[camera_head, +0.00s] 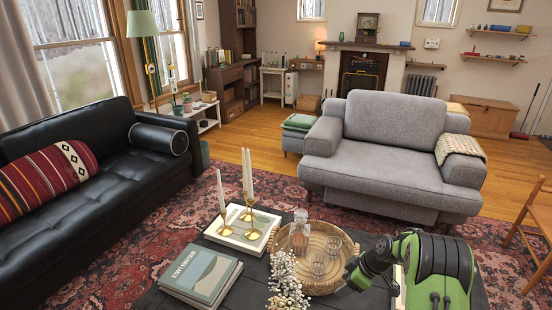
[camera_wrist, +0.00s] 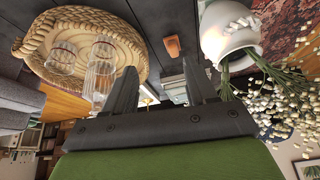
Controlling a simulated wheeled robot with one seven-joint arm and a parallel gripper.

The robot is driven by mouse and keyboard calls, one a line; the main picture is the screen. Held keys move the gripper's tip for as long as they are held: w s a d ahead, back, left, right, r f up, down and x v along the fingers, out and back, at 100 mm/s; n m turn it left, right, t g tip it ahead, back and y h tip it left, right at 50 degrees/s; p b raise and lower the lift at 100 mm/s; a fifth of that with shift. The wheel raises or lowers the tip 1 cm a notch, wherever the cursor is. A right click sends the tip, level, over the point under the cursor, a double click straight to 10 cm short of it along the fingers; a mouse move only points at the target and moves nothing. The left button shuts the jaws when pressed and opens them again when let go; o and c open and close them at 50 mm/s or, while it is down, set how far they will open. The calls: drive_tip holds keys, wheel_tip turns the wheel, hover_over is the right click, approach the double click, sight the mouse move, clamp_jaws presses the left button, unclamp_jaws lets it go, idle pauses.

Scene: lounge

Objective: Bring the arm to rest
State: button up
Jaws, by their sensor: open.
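My gripper (camera_wrist: 160,72) shows in the wrist view with its two dark fingers apart and nothing between them. The wrist picture is tilted, with the room appearing below the table. My green and black arm (camera_head: 435,265) is folded at the lower right of the head view, over the dark coffee table (camera_head: 262,272). I cannot make out the fingertips there. A round woven tray (camera_wrist: 38,45) with clear glasses (camera_wrist: 103,65) lies left of the fingers in the wrist view. A white vase (camera_wrist: 230,30) with small white flowers (camera_wrist: 285,95) is close on their right.
In the head view, the woven tray (camera_head: 347,248) holds a decanter (camera_head: 300,235) and glasses beside my arm. Brass candlesticks (camera_head: 226,228) with tall candles and stacked books (camera_head: 200,273) stand left. A grey armchair (camera_head: 400,150) is behind, a black sofa (camera_head: 100,190) at left.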

drive_tip(key=s+a+r+m+h, duration=0.1)
drive_tip(key=s+a+r+m, duration=0.1)
drive_tip(key=s+r, duration=0.35)
drive_tip(key=s+a+r+m+t+h, duration=0.1)
drive_tip(key=s+r, duration=0.1)
drive_tip(key=r, duration=0.7)
drive_tip(key=s+a+r+m+h, duration=0.1)
drive_tip(key=s+a+r+m, duration=0.15)
drive_tip(key=r, duration=0.45)
drive_tip(key=s+r+m+t+h+p, duration=0.1)
drive_tip(key=s+r+m, duration=0.2)
drive_tip(key=s, duration=0.9)
drive_tip(key=s+r+m+t+h, duration=0.1)
drive_tip(key=s+r+m, duration=0.25)
drive_tip(key=s, duration=0.85)
wheel_tip(320, 180, up, 13)
drive_tip(key=p, duration=1.3)
drive_tip(key=shift+w+f, duration=0.2)
drive_tip(key=shift+w, duration=0.25)
